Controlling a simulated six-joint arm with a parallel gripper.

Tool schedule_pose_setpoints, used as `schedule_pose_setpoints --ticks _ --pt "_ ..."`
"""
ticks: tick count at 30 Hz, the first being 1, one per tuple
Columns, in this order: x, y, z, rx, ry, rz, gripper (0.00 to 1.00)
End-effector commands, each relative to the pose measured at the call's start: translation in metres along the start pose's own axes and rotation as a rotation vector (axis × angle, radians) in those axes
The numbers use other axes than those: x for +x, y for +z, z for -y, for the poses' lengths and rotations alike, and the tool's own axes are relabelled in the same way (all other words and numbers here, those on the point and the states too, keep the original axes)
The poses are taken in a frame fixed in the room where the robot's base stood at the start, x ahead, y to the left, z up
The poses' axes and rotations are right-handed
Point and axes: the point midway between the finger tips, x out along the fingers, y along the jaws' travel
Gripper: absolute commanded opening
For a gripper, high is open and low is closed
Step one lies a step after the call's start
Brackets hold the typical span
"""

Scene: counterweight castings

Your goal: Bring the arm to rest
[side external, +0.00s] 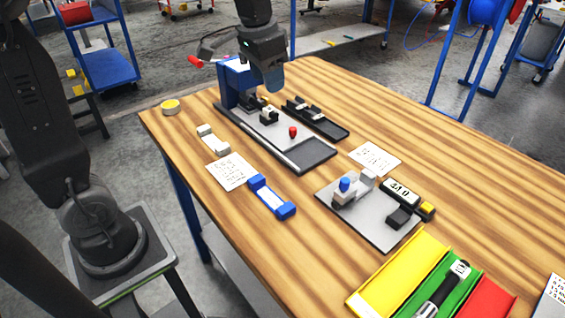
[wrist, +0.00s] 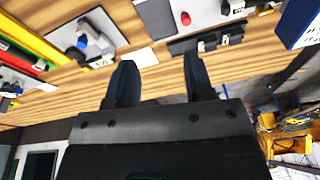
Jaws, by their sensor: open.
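My gripper (side external: 272,84) hangs in the upper middle of the side view, above the far part of the wooden table (side external: 390,120). In the wrist view its two dark fingers (wrist: 159,62) stand apart with nothing between them. The blue press-like station (side external: 236,86) with a grey base stands beside and below the gripper; the gripper partly overlaps it in the picture, so I cannot tell the exact gap. A small red knob (side external: 293,131) stands on that base. The wrist view is tilted and shows the table and its fixtures beyond the fingers.
A black tray (side external: 318,118) lies right of the station. A grey plate (side external: 362,222) with a blue-topped fixture and a display (side external: 400,190) is nearer the front. Yellow, green and red bins (side external: 390,276) are front right. A blue-ended part (side external: 271,198) lies left. The table's far right is clear.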

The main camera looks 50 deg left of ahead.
Motion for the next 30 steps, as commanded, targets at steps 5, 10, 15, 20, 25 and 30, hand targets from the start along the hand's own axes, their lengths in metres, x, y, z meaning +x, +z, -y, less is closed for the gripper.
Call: schedule_pose_setpoints --ticks 5,10,15,20,25,30 --pt "-0.021 0.063 -0.032 -0.055 -0.014 -0.112 0.48" --pt "-0.02 0.119 -0.054 -0.108 -0.013 -0.207 0.48" --pt "-0.01 0.157 -0.068 -0.146 -0.006 -0.273 0.48" --pt "-0.004 0.17 -0.072 -0.161 -0.001 -0.299 0.48" --pt "-0.003 0.172 -0.072 -0.164 -0.001 -0.3 0.48" --pt "-0.003 0.171 -0.072 -0.163 -0.001 -0.299 0.48"
